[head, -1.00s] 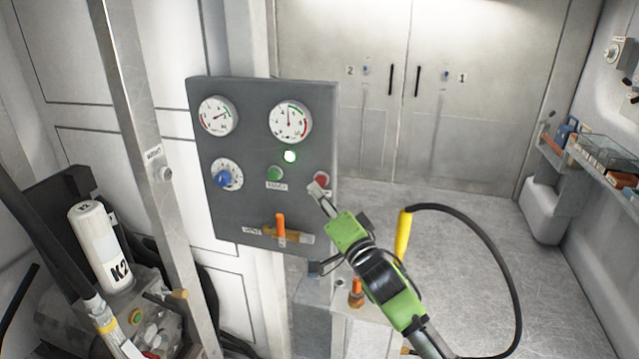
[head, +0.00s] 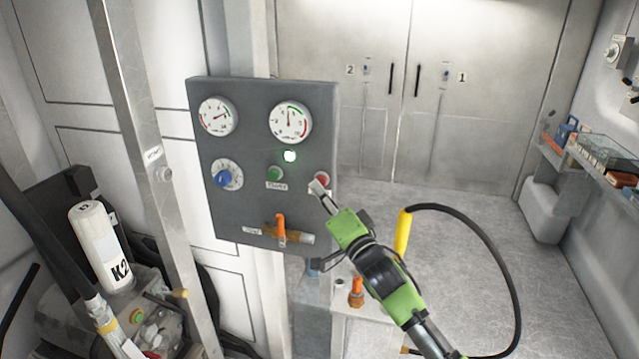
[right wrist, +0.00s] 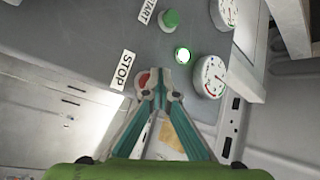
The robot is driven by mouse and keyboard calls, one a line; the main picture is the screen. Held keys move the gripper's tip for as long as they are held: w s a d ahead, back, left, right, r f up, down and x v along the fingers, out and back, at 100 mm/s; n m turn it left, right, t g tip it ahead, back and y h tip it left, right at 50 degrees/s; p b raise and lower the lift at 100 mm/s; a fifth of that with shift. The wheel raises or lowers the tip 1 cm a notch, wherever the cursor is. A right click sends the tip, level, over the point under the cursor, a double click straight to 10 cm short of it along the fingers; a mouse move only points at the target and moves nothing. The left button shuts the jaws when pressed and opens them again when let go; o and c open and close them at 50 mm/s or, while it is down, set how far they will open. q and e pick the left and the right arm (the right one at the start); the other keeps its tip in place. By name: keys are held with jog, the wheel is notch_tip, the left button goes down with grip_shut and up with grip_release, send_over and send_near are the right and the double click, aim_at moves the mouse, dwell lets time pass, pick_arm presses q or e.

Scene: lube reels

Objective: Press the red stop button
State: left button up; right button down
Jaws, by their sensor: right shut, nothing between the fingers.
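The red stop button (head: 322,179) sits at the right edge of the grey control panel (head: 245,120), partly hidden by my right gripper. My right gripper (head: 316,187) is shut and empty, its fingertips right at the button in the head view. In the right wrist view the red button (right wrist: 143,79) shows just beside the closed fingertips (right wrist: 160,78), next to the STOP label (right wrist: 123,70). I cannot tell whether they touch it. My left gripper is not in view.
The panel also has a green start button (head: 274,174), a lit green lamp (head: 290,156), two gauges (head: 218,116), a blue knob (head: 222,179) and an orange-handled valve (head: 281,228). A black hose with a yellow handle (head: 402,232) hangs right of my arm.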

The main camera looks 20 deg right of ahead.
jog(key=shift+w+d, duration=0.25)
jog(key=shift+w, duration=0.05)
dwell(0.4)
dwell(0.3)
jog(key=shift+s+a+p, duration=0.5)
jog(key=shift+s, duration=0.3)
jog(key=s+a+p, duration=0.1)
jog(key=s, duration=0.1)
jog(key=s+a+p, duration=0.1)
jog(key=s, duration=0.1)
jog(key=shift+a, duration=0.4)
dwell(0.4)
